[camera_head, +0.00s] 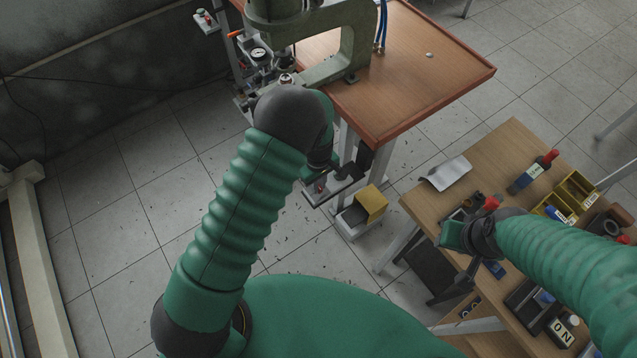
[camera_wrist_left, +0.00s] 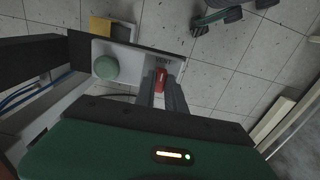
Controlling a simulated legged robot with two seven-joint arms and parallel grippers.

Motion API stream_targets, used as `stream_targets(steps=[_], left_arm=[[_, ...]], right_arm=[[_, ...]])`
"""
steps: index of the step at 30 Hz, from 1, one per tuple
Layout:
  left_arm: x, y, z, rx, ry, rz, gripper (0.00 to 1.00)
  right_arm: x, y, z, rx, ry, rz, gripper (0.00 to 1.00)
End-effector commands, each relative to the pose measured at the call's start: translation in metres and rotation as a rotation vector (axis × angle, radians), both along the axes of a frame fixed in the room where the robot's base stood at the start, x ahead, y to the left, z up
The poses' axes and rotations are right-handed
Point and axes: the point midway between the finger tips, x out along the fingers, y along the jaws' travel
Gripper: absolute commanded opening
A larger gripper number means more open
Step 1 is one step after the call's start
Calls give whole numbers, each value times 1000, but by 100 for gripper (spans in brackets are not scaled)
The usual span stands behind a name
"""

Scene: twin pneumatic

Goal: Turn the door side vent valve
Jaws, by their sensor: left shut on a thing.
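The vent valve's red handle (camera_wrist_left: 161,79) sits on a light panel (camera_wrist_left: 128,56) beside the printed word VENT in the left wrist view. A round green button (camera_wrist_left: 105,67) is on the same panel, left of the handle. My left gripper (camera_wrist_left: 163,88) has its fingers close around the red handle and is shut on it. In the head view, my left gripper (camera_head: 322,183) is at the small panel by the press table, with the handle mostly hidden. My right gripper (camera_head: 450,275) hangs at the workbench's left edge, seen from above; its jaw opening is unclear.
A green press (camera_head: 345,45) stands on the wooden table (camera_head: 425,85), with a gauge (camera_head: 258,54) at its left. A yellow foot-pedal guard (camera_head: 371,203) is on the floor below. The workbench (camera_head: 500,155) at right holds bottles and bins.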

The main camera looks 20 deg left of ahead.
Motion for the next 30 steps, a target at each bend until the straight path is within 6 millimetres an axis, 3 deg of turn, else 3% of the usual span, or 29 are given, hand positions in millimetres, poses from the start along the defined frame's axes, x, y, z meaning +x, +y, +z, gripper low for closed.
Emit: stream_targets(steps=[1, 2, 6, 17, 20, 30], left_arm=[[8, 2, 4, 2, -20, 5, 0], [8, 3, 4, 3, -21, 5, 18], [6, 2, 3, 2, -15, 3, 36], [2, 1, 6, 1, -7, 0, 36], [3, 0, 22, 0, -10, -1, 36], [4, 0, 119, 0, -14, 0, 36]], right_arm=[[0, 0, 1, 0, 0, 0, 36], [0, 0, 1, 0, 0, 0, 36], [0, 0, 1, 0, 0, 0, 36], [0, 0, 0, 0, 0, 0, 36], [0, 0, 0, 0, 0, 0, 36], [0, 0, 1, 0, 0, 0, 36]])
